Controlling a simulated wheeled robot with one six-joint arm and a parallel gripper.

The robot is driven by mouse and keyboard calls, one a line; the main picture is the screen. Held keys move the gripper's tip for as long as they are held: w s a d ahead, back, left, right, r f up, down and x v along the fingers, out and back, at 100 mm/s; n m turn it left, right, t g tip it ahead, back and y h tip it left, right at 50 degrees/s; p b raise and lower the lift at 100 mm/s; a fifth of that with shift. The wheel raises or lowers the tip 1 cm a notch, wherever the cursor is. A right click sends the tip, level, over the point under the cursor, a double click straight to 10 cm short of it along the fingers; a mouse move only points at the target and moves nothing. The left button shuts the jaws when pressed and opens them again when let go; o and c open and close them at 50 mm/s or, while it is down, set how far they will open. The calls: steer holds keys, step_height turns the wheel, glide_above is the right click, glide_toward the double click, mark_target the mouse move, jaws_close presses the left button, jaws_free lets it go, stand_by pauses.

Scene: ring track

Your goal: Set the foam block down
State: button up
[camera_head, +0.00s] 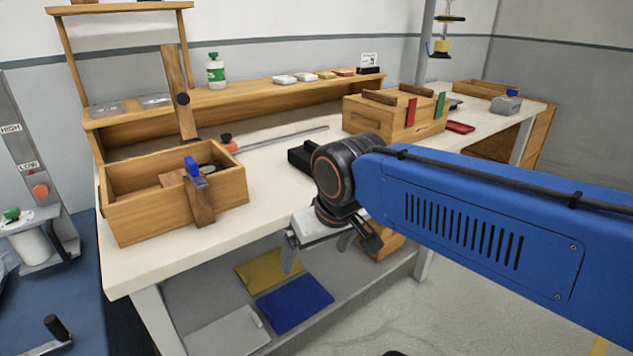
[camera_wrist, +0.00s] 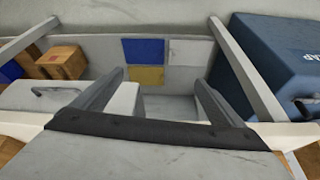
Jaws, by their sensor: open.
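My gripper (camera_head: 318,250) hangs in front of the white bench, above the lower shelf, with its fingers apart. In the wrist view my open gripper (camera_wrist: 160,90) shows two spread grey fingers over the shelf. A pale, plain block (camera_wrist: 123,102) shows just inside the left finger, seemingly on the shelf. I cannot tell for sure that it is the foam block, or whether the finger touches it. It cannot be made out in the head view. The shelf bears a blue mat (camera_head: 295,302), a yellow mat (camera_head: 270,268) and a white mat (camera_head: 230,332).
Wooden boxes (camera_wrist: 62,62) stand on the shelf at the left of the wrist view. A blue bin (camera_wrist: 275,65) is at its right. On the bench (camera_head: 270,190) are an open wooden box (camera_head: 125,215) and another wooden box (camera_head: 395,115). The bench edge lies close to my gripper.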

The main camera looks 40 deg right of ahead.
steer(key=w+d+r+m+g+h, duration=0.1)
steer(key=w+d+r+m, duration=0.1)
steer(key=w+r+m, duration=0.35)
steer(key=w+d+r+m+g+h, duration=0.1)
steer(key=w+d+r+m, duration=0.1)
steer(key=w+r, duration=0.65)
steer(key=m+g+h, duration=0.2)
steer(key=m, duration=0.7)
glide_toward(314, 145)
steer(key=x, duration=0.4)
steer(key=shift+w+a, duration=0.2)
steer(key=shift+w, duration=0.2)
steer(key=shift+s+d+x, duration=0.1)
steer(key=shift+s+x, duration=0.1)
steer(key=shift+x, duration=1.1)
steer(key=shift+s+d+x, duration=0.15)
steer(key=shift+s+x, duration=0.05)
steer(key=shift+x, duration=1.1)
steer(key=shift+r, duration=0.1)
steer(key=c, duration=1.5)
steer(key=shift+r, duration=0.1)
step_height(314, 145, up, 10)
steer(key=shift+f, duration=0.1)
